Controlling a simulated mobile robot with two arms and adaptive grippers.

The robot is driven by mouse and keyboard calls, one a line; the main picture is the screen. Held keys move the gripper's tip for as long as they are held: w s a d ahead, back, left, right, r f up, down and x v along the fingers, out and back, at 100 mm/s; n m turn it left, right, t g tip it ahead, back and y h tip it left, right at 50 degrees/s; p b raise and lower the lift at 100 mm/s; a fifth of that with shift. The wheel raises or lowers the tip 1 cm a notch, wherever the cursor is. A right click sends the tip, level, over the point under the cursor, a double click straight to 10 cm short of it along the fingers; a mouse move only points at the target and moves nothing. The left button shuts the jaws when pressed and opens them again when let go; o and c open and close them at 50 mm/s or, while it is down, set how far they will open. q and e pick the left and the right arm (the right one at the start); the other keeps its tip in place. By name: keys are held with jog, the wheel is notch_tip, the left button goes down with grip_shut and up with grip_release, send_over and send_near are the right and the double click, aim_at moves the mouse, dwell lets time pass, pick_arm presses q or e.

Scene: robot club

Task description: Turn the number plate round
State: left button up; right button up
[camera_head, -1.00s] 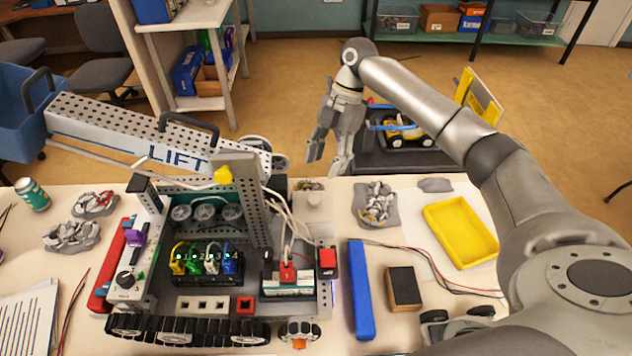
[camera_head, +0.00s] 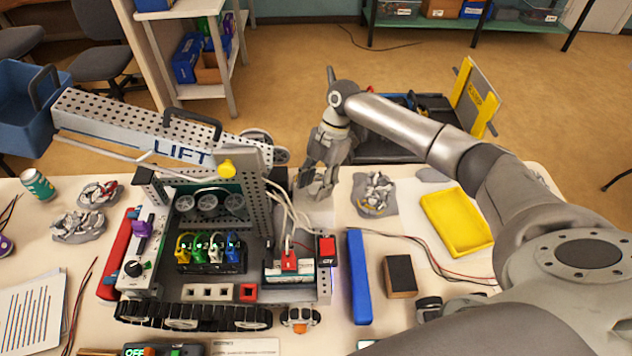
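I cannot pick out the number plate for certain. A pale strip with small print (camera_head: 245,347) lies at the bottom edge, partly cut off, its writing too small to read. The competition robot (camera_head: 212,292) with its LIFT arm stands on the table at left centre. My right gripper (camera_head: 317,188) points down just right of the robot's mast, over a pale block (camera_head: 315,216) at the robot's back right corner. Its fingers look apart, with nothing seen between them. They partly hide the block; contact cannot be told. My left gripper is not in view.
Right of the robot lie a blue bar (camera_head: 358,278), a black-topped brown block (camera_head: 399,276), a yellow tray (camera_head: 456,222) and grey wheel parts (camera_head: 374,195). Loose wires cross the table (camera_head: 540,182). A dark cart with a yellow-framed panel (camera_head: 475,98) stands behind the table.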

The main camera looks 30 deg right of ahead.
jog(key=c, duration=0.7)
jog(key=shift+r, duration=0.1)
